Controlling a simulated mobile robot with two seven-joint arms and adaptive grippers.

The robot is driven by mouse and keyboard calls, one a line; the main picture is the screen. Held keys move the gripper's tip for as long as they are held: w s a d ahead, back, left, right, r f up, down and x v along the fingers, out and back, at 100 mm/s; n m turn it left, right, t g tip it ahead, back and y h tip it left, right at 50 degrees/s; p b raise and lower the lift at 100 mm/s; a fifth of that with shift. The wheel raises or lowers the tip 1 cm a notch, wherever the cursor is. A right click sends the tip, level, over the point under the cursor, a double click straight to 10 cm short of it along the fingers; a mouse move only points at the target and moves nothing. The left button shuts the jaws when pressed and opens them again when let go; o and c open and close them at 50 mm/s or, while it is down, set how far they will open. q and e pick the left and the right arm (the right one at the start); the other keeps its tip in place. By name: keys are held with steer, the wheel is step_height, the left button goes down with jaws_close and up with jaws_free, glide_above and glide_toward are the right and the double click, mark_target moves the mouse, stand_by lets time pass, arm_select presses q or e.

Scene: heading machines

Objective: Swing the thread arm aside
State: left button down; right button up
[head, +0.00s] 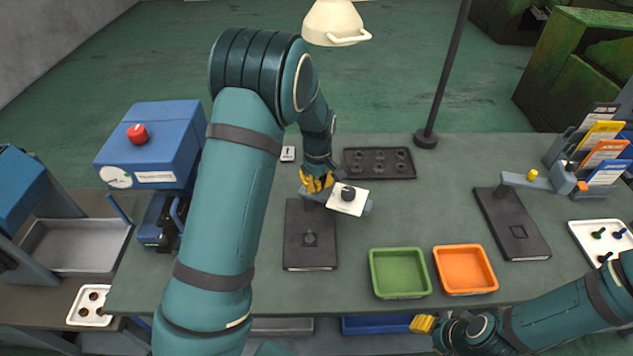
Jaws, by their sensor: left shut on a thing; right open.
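A grey swing arm with a white plate (342,207) and a dark knob (348,193) lies over the back edge of a dark base plate (310,251); it appears to be the thread arm. It points right, beyond the plate's edge. My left gripper (317,183) is shut on the arm's left end, which its yellow fingers partly hide. A small dark seat (311,239) on the base plate is uncovered. My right gripper (424,323) is open and empty at the table's front edge, its fingers seen mostly from the side.
A second dark base plate (517,236) with a grey arm (522,184) stands at right. Green (374,273) and orange (462,293) trays lie in front. A dark tray with round holes (379,163) and a black pole (446,80) are behind. A blue machine (150,150) stands at left.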

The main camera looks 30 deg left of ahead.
arm_select(q)
steer(key=shift+w+n, duration=0.15)
steer(key=shift+n, duration=0.35)
steer(key=c, duration=0.8)
jaws_free()
steer(key=shift+c, duration=0.2)
steer(key=shift+r, duration=0.1)
step_height(320, 180, up, 12)
